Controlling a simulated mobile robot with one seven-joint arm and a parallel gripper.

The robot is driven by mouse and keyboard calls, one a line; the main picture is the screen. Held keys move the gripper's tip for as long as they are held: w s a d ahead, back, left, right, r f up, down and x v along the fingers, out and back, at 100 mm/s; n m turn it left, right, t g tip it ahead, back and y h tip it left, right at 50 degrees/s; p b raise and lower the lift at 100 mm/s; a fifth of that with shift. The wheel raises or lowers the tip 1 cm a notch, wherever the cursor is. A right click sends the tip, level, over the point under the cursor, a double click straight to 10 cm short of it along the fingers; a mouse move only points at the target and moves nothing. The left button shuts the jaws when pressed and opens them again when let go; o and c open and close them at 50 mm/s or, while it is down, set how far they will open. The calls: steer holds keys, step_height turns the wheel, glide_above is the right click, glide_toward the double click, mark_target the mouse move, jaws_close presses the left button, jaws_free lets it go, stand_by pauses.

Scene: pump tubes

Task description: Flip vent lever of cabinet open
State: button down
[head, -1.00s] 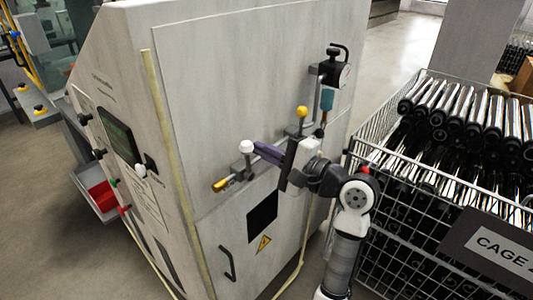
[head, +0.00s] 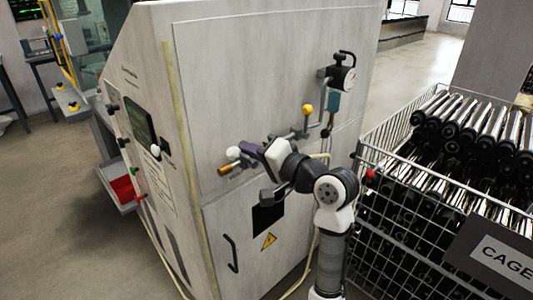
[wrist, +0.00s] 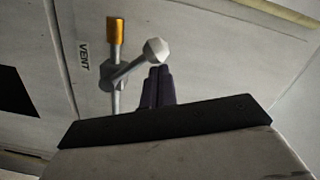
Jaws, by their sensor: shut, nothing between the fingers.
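The vent lever is a grey arm with a white knob (head: 233,153) on the side of the cabinet (head: 270,60). In the wrist view the white knob (wrist: 156,51) slants up and right from its valve body, beside the VENT label (wrist: 83,57) and the brass-ended pipe (wrist: 117,32). My gripper (head: 244,147) has dark purple fingers, held together and empty. It is just right of the knob in the head view. In the wrist view the fingertips (wrist: 160,70) are right below the knob, touching or almost touching; I cannot tell which.
A yellow-knobbed lever (head: 307,109) and a gauge (head: 343,76) stick out of the cabinet to the right. A black door handle (head: 231,253) is below. A wire cage (head: 372,148) full of metal tubes stands close on the right. Open floor lies to the left.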

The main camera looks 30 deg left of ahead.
steer(key=s+f+n+b, duration=0.1)
steer(key=s+a+n+b, duration=0.1)
steer(key=n, duration=0.1)
steer(key=shift+f+n, duration=0.3)
steer(key=shift+f, duration=0.1)
steer(key=n+b, duration=0.1)
steer(key=s+f+n+b, duration=0.1)
steer(key=f+n+b, duration=0.1)
steer(key=shift+s+a+f+h, duration=0.15)
steer(key=shift+s+a+h, duration=0.1)
steer(key=shift+h, duration=0.15)
